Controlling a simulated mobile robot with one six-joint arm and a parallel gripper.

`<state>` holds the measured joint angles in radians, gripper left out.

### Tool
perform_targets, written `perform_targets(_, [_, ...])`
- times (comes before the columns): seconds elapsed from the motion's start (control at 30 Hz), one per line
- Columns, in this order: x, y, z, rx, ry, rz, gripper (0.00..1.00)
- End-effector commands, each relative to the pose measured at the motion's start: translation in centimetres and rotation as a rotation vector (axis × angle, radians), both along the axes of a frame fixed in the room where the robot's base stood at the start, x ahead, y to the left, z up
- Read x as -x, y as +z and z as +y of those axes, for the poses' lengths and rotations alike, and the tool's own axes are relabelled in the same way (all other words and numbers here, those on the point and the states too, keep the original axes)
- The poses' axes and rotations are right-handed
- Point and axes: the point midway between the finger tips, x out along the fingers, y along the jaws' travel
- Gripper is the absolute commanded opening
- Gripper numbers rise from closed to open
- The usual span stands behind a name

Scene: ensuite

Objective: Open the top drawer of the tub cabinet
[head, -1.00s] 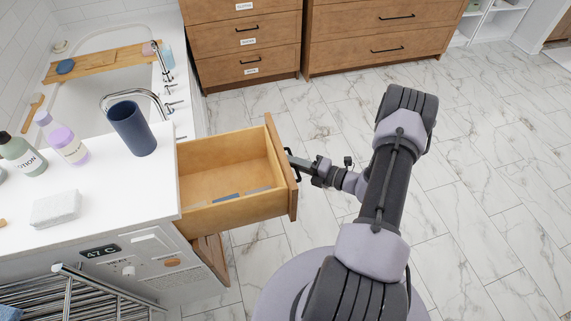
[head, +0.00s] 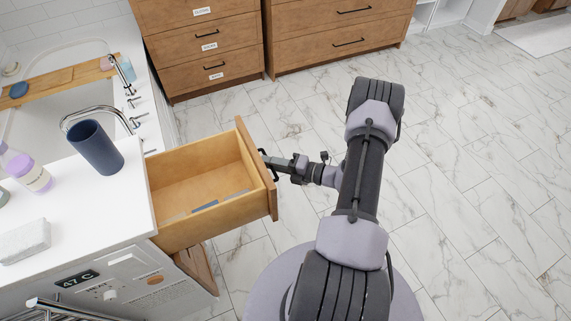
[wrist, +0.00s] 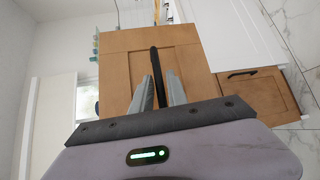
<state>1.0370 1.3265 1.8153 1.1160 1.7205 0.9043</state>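The top drawer (head: 200,190) of the tub cabinet stands well out from under the white counter (head: 90,205). It is pale wood inside, with a small blue item (head: 205,207) and a greyish one on its floor. Its wooden front carries a black bar handle (head: 268,165). My gripper (head: 273,163) reaches the handle from the right. In the wrist view, the handle (wrist: 155,62) stands upright against the drawer front (wrist: 122,75), and my two fingers (wrist: 159,88) lie on either side of it, closed on it. The handle's lower part is hidden there.
A dark blue cup (head: 96,148) stands near the counter edge, with a lilac-capped bottle (head: 30,174) and a white block (head: 25,241) to its left. A wooden panel (head: 200,266) shows below the drawer. Wooden cabinets (head: 205,45) stand behind. The marble floor at right is clear.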

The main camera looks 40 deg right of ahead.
Motion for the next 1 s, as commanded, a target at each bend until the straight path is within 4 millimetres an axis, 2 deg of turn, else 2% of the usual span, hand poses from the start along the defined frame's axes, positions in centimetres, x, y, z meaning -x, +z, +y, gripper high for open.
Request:
perform_targets(0.17, [3.2, 0.8, -1.7, 0.000, -0.005, 0.000, 0.19])
perform_targets(0.5, [11.7, 2.1, -5.9, 0.001, -0.005, 0.000, 0.19])
perform_targets(0.6, [13.5, 2.3, -6.7, -0.001, -0.003, 0.000, 0.19])
perform_targets(0.73, [14.7, 2.4, -7.3, -0.001, -0.001, 0.000, 0.19])
perform_targets(1.0, [14.8, 2.3, -7.3, -0.001, 0.001, 0.001, 0.19])
